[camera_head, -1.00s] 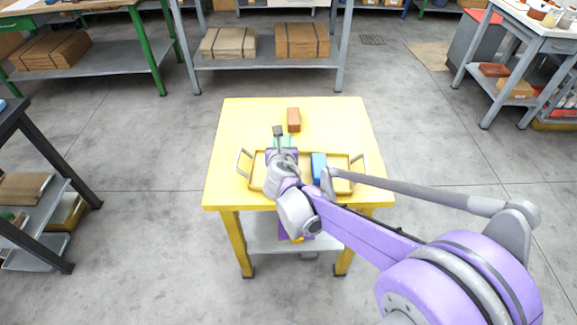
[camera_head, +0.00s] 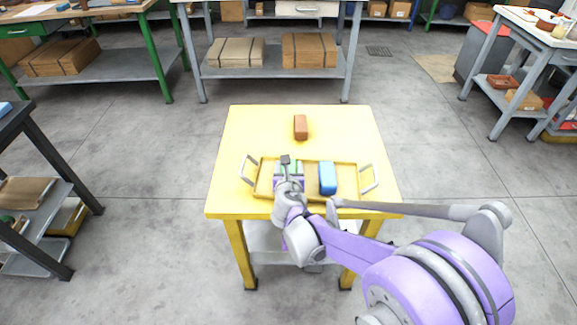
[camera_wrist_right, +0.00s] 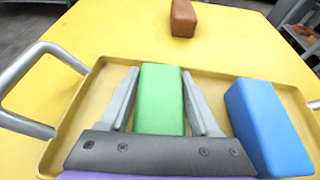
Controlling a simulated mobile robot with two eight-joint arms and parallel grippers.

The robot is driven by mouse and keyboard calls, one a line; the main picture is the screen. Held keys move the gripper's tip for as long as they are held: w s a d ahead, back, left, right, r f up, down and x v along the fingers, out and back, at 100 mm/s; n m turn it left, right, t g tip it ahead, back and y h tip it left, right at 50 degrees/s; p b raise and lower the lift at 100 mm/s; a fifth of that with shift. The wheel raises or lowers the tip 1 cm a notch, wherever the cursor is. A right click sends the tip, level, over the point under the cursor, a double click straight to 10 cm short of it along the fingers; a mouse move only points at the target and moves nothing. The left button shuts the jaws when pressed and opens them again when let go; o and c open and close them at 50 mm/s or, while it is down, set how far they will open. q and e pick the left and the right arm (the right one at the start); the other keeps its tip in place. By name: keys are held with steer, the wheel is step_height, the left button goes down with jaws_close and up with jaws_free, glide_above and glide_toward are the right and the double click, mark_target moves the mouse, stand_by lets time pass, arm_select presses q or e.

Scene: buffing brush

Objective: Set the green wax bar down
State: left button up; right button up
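The green wax bar (camera_wrist_right: 160,98) stands in the left part of the yellow tray (camera_head: 308,168), between the fingers of my right gripper (camera_wrist_right: 160,84). In the wrist view narrow gaps show between the fingers and the bar's sides, so the gripper looks open around it. In the head view my right gripper (camera_head: 288,168) hides much of the green bar. A blue bar (camera_head: 327,178) stands to its right in the same tray, apart from it; it also shows in the wrist view (camera_wrist_right: 268,125). My left gripper is not in view.
A brown-orange bar (camera_head: 300,127) lies on the yellow table (camera_head: 245,130) behind the tray. Metal handles (camera_head: 249,170) rise at both tray ends. The table top around the brown bar is clear. Other benches stand farther off.

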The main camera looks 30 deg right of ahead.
steer(key=shift+o, duration=1.4)
steer(key=shift+r, duration=0.1)
